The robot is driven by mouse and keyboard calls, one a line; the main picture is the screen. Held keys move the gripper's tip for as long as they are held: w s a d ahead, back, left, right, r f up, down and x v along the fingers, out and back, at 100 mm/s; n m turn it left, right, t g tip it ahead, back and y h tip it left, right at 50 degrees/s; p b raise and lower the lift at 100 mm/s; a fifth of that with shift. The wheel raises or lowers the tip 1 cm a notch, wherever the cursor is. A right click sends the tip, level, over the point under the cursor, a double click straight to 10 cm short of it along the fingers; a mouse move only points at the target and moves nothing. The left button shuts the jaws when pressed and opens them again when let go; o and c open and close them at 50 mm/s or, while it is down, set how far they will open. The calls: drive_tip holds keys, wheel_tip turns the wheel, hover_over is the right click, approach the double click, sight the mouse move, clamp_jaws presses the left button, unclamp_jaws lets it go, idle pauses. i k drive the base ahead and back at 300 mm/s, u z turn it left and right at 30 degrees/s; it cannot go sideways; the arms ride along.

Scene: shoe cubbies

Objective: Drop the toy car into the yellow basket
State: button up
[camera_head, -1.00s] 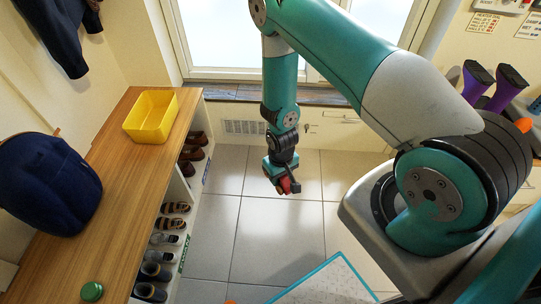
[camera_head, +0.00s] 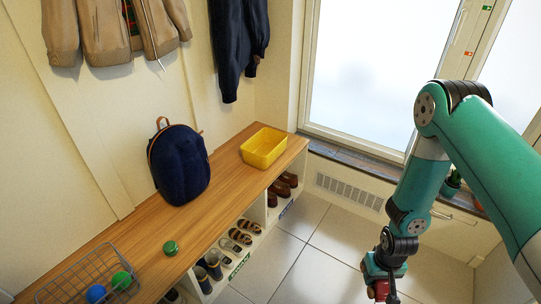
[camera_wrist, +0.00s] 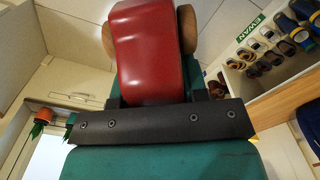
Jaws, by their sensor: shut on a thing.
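The yellow basket (camera_head: 264,148) stands on the far end of the wooden bench top, near the window. It looks empty. My gripper (camera_head: 381,284) is at the lower right of the head view, over the floor and to the right of the bench. It is shut on the red toy car (camera_wrist: 147,52), which has tan wheels in the wrist view. The car also shows at the bottom of the head view (camera_head: 381,291), partly hidden by the gripper. The car is apart from the basket.
The bench top (camera_head: 215,185) also bears a navy backpack (camera_head: 180,165), a green lidded thing (camera_head: 171,248) and a wire basket (camera_head: 88,285) with a blue and a green ball. Shoes fill cubbies below. Jackets (camera_head: 115,25) hang above. The floor (camera_head: 335,240) beside the bench is clear.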

sight(265, 154)
drive_tip(key=z, duration=0.55)
drive_tip(key=i, duration=1)
drive_tip(key=z, duration=0.4)
drive_tip(key=i, duration=1.05)
drive_tip(key=u, duration=1.2)
drive_tip(key=i, duration=0.9)
drive_tip(key=u, duration=1)
